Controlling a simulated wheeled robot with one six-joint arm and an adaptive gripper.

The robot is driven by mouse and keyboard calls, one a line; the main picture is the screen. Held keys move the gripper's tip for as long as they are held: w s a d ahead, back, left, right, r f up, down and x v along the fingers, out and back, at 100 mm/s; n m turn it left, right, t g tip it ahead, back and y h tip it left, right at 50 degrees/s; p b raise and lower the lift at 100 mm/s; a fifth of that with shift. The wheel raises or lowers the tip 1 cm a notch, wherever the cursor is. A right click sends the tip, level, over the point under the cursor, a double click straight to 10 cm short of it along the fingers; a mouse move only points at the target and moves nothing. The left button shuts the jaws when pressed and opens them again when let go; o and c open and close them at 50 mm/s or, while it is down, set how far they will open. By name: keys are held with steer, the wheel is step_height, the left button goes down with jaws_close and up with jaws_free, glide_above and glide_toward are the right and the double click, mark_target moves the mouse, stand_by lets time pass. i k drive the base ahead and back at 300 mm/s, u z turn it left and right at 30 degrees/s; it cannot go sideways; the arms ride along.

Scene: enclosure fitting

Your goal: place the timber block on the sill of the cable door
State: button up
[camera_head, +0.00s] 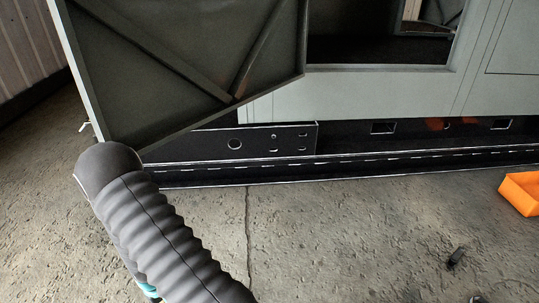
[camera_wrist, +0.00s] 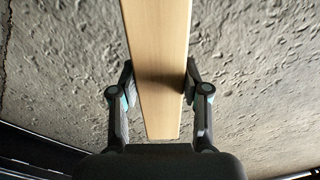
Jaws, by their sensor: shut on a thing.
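In the wrist view, the timber block (camera_wrist: 157,35) is a long pale wooden bar. My gripper (camera_wrist: 160,82) is shut on it, one finger on each long side. The block runs out past the top edge of that view, with rough concrete floor behind it. In the head view, the cable door opening (camera_head: 375,48) is dark inside, with a pale grey-green sill (camera_head: 385,68) along its lower edge. A dark panel with diagonal braces (camera_head: 170,75), which looks like an open door leaf, hangs left of it. My gripper and the block do not show in the head view.
A dark base rail (camera_head: 350,142) with holes runs along the enclosure's foot. An orange box (camera_head: 521,192) lies on the floor at the right edge. A small dark object (camera_head: 456,257) lies near it. The concrete floor (camera_head: 340,235) in front is mostly clear.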

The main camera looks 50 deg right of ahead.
mark_target(366, 70)
steer(key=z, duration=2.2)
steer(key=i, duration=0.45)
